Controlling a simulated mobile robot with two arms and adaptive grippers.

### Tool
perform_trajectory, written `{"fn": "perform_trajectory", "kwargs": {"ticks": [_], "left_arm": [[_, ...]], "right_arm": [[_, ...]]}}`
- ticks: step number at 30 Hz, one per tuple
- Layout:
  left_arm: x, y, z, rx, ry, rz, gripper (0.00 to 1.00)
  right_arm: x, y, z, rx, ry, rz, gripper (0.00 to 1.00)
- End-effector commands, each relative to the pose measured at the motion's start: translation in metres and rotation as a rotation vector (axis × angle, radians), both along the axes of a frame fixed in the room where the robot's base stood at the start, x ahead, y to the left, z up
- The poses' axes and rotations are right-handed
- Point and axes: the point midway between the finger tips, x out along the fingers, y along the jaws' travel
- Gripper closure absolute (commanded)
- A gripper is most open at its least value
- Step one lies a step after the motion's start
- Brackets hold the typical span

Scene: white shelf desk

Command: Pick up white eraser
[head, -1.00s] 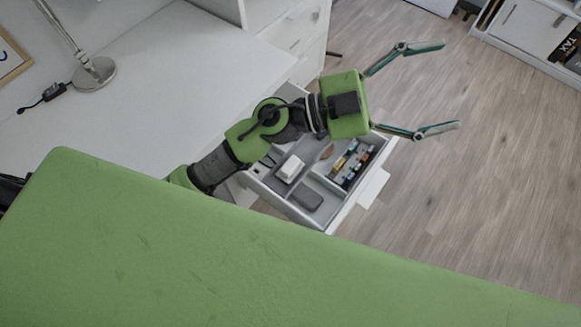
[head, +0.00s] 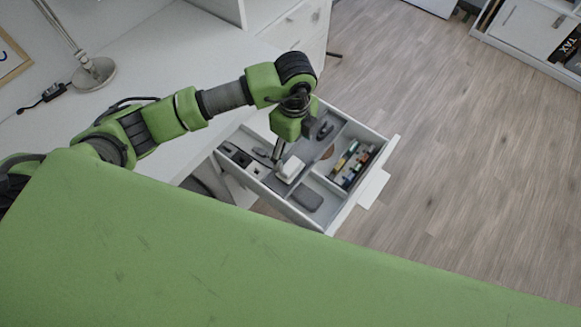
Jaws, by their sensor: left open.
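The white eraser (head: 291,169) appears as a small white block in a middle compartment of the open drawer (head: 330,226). My left gripper (head: 296,144) points down over the drawer, just behind the eraser in the picture. Its jaws are open and it holds nothing that I can see. One finger reaches down close to the eraser's left end; whether it touches cannot be told. The gripper and wrist hide part of the drawer's far side. My right gripper is not in view.
A dark grey rounded object (head: 307,198) lies in the front compartment. Drawer walls and dividers surround the eraser. The white desk (head: 200,60) borders the drawer behind.

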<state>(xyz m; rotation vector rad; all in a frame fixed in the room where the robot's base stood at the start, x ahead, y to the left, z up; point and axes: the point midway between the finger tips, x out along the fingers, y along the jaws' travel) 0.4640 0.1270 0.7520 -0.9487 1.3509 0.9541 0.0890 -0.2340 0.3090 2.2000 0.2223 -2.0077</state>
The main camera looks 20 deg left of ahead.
Motion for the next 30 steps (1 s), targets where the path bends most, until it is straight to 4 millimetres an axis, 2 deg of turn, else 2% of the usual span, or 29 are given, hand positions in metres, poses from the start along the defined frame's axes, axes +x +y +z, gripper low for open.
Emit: {"fn": "perform_trajectory", "kwargs": {"ticks": [1, 4, 12, 21, 30], "left_arm": [[-0.001, 0.0, -0.011, 0.001, 0.004, 0.0, 0.25], [-0.001, 0.0, -0.027, -0.001, 0.003, -0.001, 0.25], [-0.001, 0.001, -0.048, -0.002, 0.002, -0.003, 0.25], [-0.004, 0.006, -0.09, -0.002, 0.002, -0.003, 0.25], [-0.003, 0.006, -0.094, -0.004, -0.001, -0.004, 0.25]], "right_arm": [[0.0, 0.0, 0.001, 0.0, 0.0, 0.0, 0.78], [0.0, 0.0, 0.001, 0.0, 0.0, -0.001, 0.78], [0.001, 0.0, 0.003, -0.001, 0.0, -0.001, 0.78], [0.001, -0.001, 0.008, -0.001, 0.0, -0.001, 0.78], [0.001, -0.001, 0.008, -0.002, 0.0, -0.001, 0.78]]}}
